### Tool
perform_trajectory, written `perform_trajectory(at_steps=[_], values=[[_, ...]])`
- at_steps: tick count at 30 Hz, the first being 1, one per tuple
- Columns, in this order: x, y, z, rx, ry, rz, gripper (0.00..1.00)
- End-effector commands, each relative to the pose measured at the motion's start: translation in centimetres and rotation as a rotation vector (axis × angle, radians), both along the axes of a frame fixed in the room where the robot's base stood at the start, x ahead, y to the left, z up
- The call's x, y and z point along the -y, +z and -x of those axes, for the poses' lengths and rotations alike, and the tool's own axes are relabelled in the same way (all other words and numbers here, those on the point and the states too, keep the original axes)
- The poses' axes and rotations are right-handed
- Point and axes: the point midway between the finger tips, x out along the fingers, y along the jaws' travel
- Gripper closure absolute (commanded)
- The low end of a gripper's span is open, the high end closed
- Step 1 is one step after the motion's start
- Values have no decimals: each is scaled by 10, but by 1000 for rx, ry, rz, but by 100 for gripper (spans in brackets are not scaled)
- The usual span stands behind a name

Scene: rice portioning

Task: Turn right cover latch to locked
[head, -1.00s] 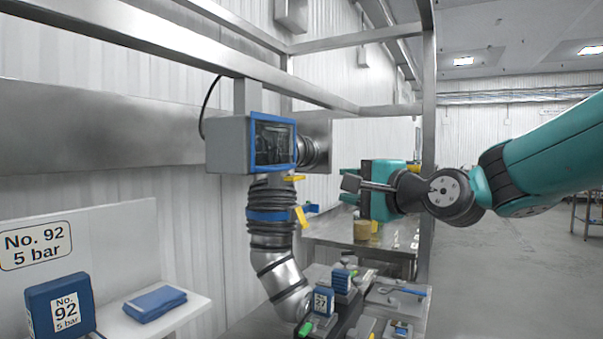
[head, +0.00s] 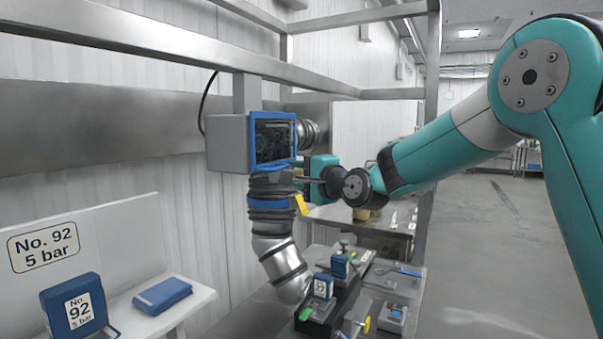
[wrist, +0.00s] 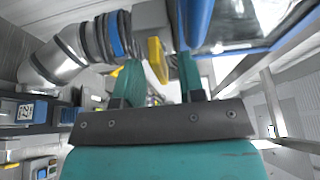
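A grey box has a dark cover in a blue frame (head: 273,141). A yellow tab (head: 302,205) slants below the box's right corner, beside the ribbed hose. Another bit of yellow shows just above it at the frame's lower edge, partly hidden by my gripper. My gripper (head: 308,170) is right at that corner. In the wrist view, the two teal fingers of my gripper (wrist: 160,64) are spread, with a yellow latch (wrist: 156,58) showing in the gap between them. I cannot tell whether either finger touches it. The blue frame (wrist: 197,20) runs close beside the right finger.
A ribbed hose and steel pipe (head: 276,250) drop from the box. Below is a bench with clamps and a blue block labelled 27 (head: 323,286). Steel frame bars (head: 433,100) stand behind and to the right. A white shelf (head: 165,315) holds blue items at left.

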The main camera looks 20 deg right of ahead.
Motion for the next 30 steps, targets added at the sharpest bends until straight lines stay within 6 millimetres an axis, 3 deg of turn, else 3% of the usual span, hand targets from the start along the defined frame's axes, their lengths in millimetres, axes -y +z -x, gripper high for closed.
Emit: perform_trajectory(at_steps=[2,7,8,20,30], values=[[0,0,0,0,0,0,64],[0,0,0,0,0,0,98],[0,0,0,0,0,0,100],[1,-5,1,33,-1,33,100],[1,-13,0,202,-2,199,100]])
